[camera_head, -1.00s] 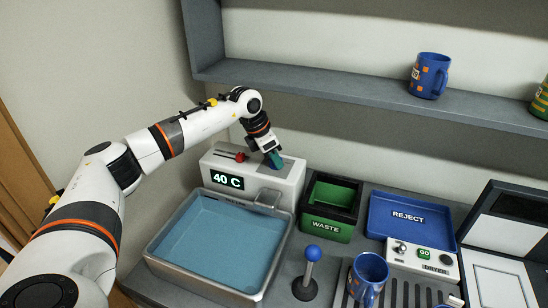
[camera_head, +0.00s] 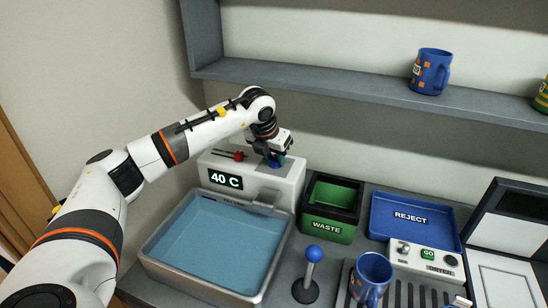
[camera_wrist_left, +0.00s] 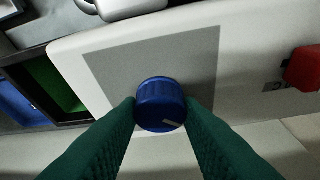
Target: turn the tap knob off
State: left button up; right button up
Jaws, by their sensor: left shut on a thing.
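The tap knob (camera_wrist_left: 160,100) is a round blue knob with a white mark, on a grey panel on top of the white tap unit (camera_head: 226,165). My left gripper (camera_wrist_left: 160,112) has its green fingers on both sides of the knob, shut on it. In the head view my left gripper (camera_head: 275,160) points down at the unit's top right, and it covers most of the knob. The unit's display (camera_head: 226,180) reads 40 C. The spout (camera_head: 268,197) hangs over the basin (camera_head: 155,262), which holds blue water. My right gripper is not in view.
A red slider (camera_head: 239,156) sits on the unit's top left. A green waste bin (camera_head: 327,228), a blue reject tray (camera_head: 385,236), a blue-topped lever (camera_head: 314,254) and a blue mug (camera_head: 356,270) stand to the right. A shelf with mugs (camera_head: 429,72) runs above.

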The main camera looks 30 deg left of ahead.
pick_arm(q)
jog(key=shift+r, duration=0.2)
jog(key=o, duration=1)
jog(key=shift+f, duration=0.1)
jog(key=shift+s+r, duration=0.1)
jog(key=shift+r, duration=0.15)
jog(key=b+v, duration=0.3)
jog(key=v, duration=0.8)
jog(key=shift+s+r, duration=0.15)
jog(key=shift+r, duration=0.1)
jog(key=shift+f, duration=0.1)
